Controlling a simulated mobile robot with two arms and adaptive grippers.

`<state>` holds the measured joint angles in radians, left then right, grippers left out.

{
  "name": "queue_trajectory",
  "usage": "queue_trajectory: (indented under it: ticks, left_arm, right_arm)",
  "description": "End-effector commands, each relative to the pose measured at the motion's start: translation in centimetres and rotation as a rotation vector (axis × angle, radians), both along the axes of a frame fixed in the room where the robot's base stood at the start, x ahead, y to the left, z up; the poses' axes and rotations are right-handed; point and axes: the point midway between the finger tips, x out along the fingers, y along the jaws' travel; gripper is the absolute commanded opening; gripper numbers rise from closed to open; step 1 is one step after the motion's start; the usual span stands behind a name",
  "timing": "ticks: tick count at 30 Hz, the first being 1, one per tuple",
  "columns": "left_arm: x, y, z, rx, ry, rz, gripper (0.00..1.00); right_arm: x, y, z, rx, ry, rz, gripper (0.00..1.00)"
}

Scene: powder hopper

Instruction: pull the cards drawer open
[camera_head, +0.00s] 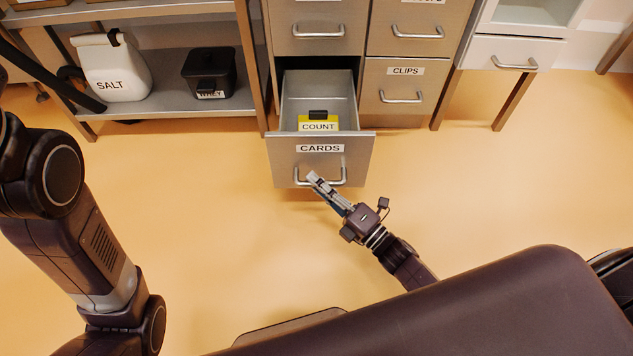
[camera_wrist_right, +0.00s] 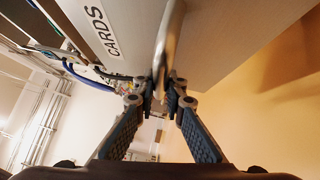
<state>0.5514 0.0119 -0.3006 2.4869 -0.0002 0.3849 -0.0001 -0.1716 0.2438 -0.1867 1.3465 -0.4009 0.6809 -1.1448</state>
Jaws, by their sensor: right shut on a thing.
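The cards drawer (camera_head: 288,172) stands pulled out from the metal cabinet in the head view, its front labelled CARDS. Inside it sits a yellow box labelled COUNT (camera_head: 319,125) with a black top. My right gripper (camera_head: 318,182) is at the drawer's bar handle (camera_head: 335,183), shut on its left part. In the right wrist view the fingers of my right gripper (camera_wrist_right: 165,98) close on the handle (camera_wrist_right: 168,40), beside the CARDS front (camera_wrist_right: 135,30). My left arm comes in at the left of the head view; its gripper is out of the picture.
A shut CLIPS drawer (camera_head: 392,84) is to the right of the cards drawer. A shelf (camera_head: 160,110) at the left holds a white SALT container (camera_head: 112,70) and a black bin (camera_head: 209,72). A white drawer unit (camera_head: 510,53) stands at the right. The orange floor (camera_head: 220,230) in front is clear.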

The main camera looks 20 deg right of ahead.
Motion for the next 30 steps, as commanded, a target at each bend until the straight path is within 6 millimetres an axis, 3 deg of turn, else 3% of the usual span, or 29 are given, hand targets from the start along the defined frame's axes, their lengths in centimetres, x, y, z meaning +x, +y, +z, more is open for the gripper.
queue_trajectory:
  ticks: [10,11,16,25,30]
  left_arm:
    - [0.1,-0.1,0.0,0.001,0.002,0.001,0.4]
    - [0.1,-0.1,0.0,0.001,0.002,0.001,0.4]
    - [0.2,-0.1,0.0,0.003,0.003,0.001,0.4]
    - [0.0,0.0,0.1,0.004,-0.003,0.004,0.4]
    - [0.0,0.0,0.0,0.003,-0.001,0.003,0.4]
  right_arm:
    - [0.0,-0.1,-0.1,-0.001,0.002,-0.002,0.0]
    - [0.0,-0.1,-0.1,0.0,0.002,-0.002,0.11]
    - [0.0,-0.1,-0.1,0.0,0.002,-0.002,0.29]
    - [-0.2,-0.1,-0.1,0.001,0.001,-0.001,0.29]
    - [-1.9,-1.1,-0.4,0.0,0.003,-0.001,0.29]
